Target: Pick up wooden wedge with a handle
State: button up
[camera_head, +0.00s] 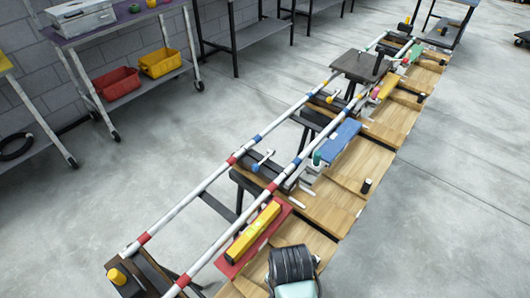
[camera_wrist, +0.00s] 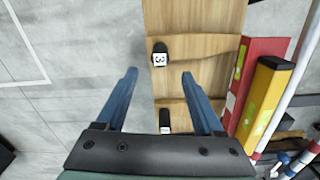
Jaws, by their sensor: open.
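Light wooden boards lie end to end along the right side of the rails. One board (camera_head: 335,205) carries a short black upright handle (camera_head: 367,186) near its right edge. In the wrist view, a wooden board (camera_wrist: 195,70) lies below my gripper, with a black handle (camera_wrist: 160,48) bearing a white label marked 3. A second black labelled handle (camera_wrist: 166,115) stands nearer the wrist. I cannot tell which board is the wedge. My gripper (camera_wrist: 158,76) is open and empty, its two blue fingers spread on either side of the handles in the picture, apparently above them.
A yellow block (camera_head: 253,232) on a red plate (camera_head: 228,268) lies beside the rails; the yellow block (camera_wrist: 268,90) also shows in the wrist view. A blue block (camera_head: 338,142) is further along. Shelving with red (camera_head: 116,84) and yellow (camera_head: 160,63) bins stands left. Floor at right is clear.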

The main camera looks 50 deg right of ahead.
notch_tip(320, 180, down, 3)
jog(key=f, duration=0.2)
jog(key=a+f, duration=0.1)
jog(key=f, duration=0.2)
jog(key=shift+f+b, duration=0.1)
jog(key=shift+b, duration=0.2)
grip_shut()
